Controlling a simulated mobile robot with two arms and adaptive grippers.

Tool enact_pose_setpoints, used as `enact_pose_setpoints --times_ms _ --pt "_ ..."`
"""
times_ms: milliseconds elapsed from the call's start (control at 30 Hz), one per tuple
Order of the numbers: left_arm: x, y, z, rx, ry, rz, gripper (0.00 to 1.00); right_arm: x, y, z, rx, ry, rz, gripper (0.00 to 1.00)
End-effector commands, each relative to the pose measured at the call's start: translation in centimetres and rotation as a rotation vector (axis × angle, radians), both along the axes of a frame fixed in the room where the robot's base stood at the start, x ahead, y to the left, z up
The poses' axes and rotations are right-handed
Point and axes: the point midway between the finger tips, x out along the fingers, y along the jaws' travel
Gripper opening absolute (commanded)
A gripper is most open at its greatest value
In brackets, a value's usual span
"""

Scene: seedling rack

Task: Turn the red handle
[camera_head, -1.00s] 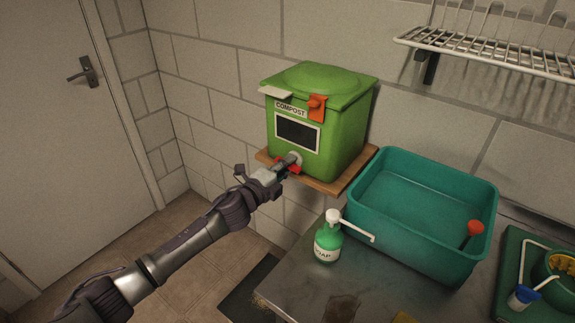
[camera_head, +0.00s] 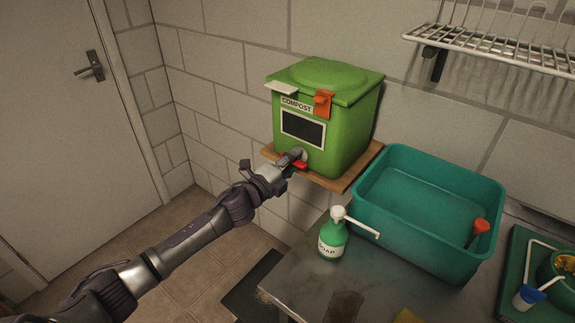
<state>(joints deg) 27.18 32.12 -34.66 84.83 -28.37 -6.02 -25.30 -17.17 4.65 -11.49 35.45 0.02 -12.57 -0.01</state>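The red handle (camera_head: 300,165) sits at the grey spout low on the front of the green compost bin (camera_head: 346,134). My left gripper (camera_head: 294,160) is right at the spout and the handle, with its fingers pointing toward the bin. The gripper covers part of the handle, and I cannot tell whether its fingers are closed on it. My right gripper is not in view.
The bin stands on a wooden shelf (camera_head: 336,183) at the wall. A teal basin (camera_head: 428,240) and a green soap bottle (camera_head: 332,240) stand on the metal counter (camera_head: 300,278). A wire rack (camera_head: 490,54) hangs at upper right. A door (camera_head: 60,120) is at left.

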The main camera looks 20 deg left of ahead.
Motion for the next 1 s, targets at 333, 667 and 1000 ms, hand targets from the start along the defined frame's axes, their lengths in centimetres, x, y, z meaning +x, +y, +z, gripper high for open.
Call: enact_pose_setpoints --times_ms 333,667,1000 --pt "-5.6 2.1 -0.3 0.001 0.005 -0.001 0.38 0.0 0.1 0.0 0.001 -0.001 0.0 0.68" --pt "-10.6 3.8 -0.2 0.0 0.003 0.0 0.38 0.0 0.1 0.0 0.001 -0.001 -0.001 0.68" --pt "-11.2 4.1 -0.1 0.0 0.001 0.0 0.38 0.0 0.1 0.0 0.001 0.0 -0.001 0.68"
